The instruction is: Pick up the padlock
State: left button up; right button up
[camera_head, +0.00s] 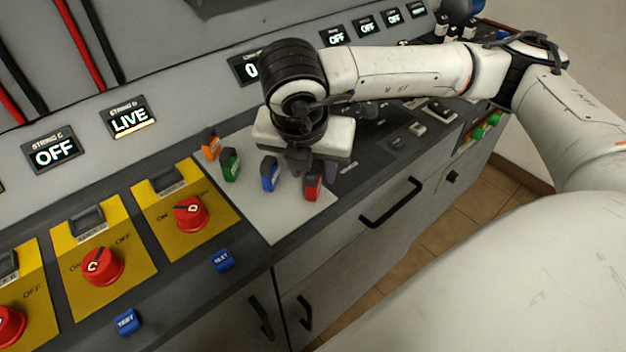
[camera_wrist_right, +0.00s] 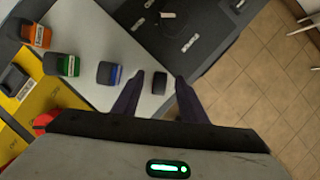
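Several small padlocks stand in a row on the light grey panel: orange (camera_head: 211,144), green (camera_head: 231,164), blue (camera_head: 270,174) and red (camera_head: 313,187). My right gripper (camera_head: 315,170) points down over the red one, its dark fingers just behind it in the head view. In the right wrist view the fingers are spread, with a dark-topped block (camera_wrist_right: 160,82) between their tips; by its place in the row it looks like the red padlock. I cannot tell whether the fingers touch it. My left gripper is not in view.
Yellow plates with red rotary switches (camera_head: 191,214) and blue tags (camera_head: 222,260) lie left of the panel. Display screens (camera_head: 130,117) line the sloped back. Black handles (camera_head: 391,204) stick out from the cabinet front. Tiled floor (camera_wrist_right: 255,75) lies to the right.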

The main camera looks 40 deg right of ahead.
jog(key=shift+w+d+f, duration=0.15)
jog(key=shift+f, duration=0.35)
grip_shut()
jog(key=shift+r, duration=0.1)
